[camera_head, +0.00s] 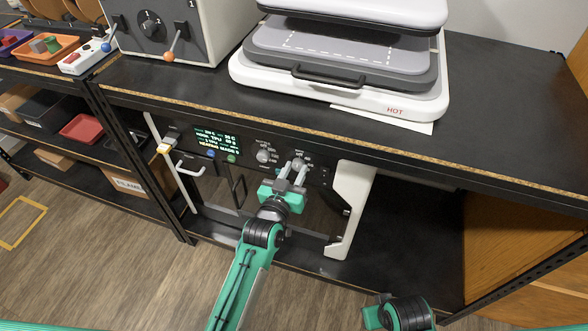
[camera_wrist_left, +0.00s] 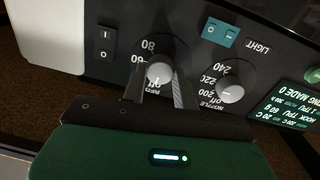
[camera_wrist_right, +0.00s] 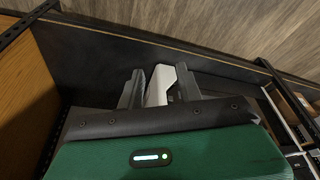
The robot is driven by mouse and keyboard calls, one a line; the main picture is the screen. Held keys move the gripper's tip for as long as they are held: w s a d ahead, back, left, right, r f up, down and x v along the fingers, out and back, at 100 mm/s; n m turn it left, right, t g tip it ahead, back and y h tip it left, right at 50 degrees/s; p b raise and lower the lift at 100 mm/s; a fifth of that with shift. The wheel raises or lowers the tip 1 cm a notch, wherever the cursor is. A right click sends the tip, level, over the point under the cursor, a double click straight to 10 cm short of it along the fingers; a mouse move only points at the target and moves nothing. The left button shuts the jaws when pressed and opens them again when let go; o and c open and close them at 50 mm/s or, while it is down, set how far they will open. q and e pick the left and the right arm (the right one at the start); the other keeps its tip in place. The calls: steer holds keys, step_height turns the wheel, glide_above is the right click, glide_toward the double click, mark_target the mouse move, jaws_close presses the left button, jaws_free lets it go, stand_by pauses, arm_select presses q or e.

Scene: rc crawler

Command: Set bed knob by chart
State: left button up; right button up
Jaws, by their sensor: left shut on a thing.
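The bed knob (camera_wrist_left: 160,69) is a small grey dial on the printer's dark front panel. Its 60 and 80 marks show upside down in the left wrist view. My left gripper (camera_wrist_left: 157,85) is shut on it, one finger on each side. A mark shows low on the knob, but I cannot tell its exact setting. In the head view, my left gripper (camera_head: 290,180) reaches the right-hand knob (camera_head: 298,164). The nozzle knob (camera_wrist_left: 232,89) stands beside it, untouched. My right gripper (camera_wrist_right: 158,90) is open, its fingers apart, with a white part visible beyond them.
The printer's lit screen (camera_head: 215,141) is left of the knobs; its small text is hard to read. A light switch (camera_wrist_left: 219,32) and a rocker switch (camera_wrist_left: 106,41) flank the knobs. The shelf top (camera_head: 500,130) overhangs the printer and carries a heat press (camera_head: 410,108).

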arm_select(q)
steer(key=m+p, duration=0.5)
steer(key=m, duration=0.1)
steer(key=shift+r, duration=0.1)
steer(key=shift+m+p, duration=0.55)
steer(key=shift+m, duration=0.35)
arm_select(e)
steer(key=s+d+f, duration=0.1)
steer(key=s+f, duration=0.1)
steer(key=f, duration=0.6)
steer(key=s+f+g, duration=0.1)
steer(key=s+f, duration=0.1)
steer(key=f, duration=0.7)
steer(key=shift+s+d, duration=0.4)
arm_select(q)
steer(key=o, duration=1)
steer(key=shift+c, duration=0.2)
steer(key=shift+s, duration=0.1)
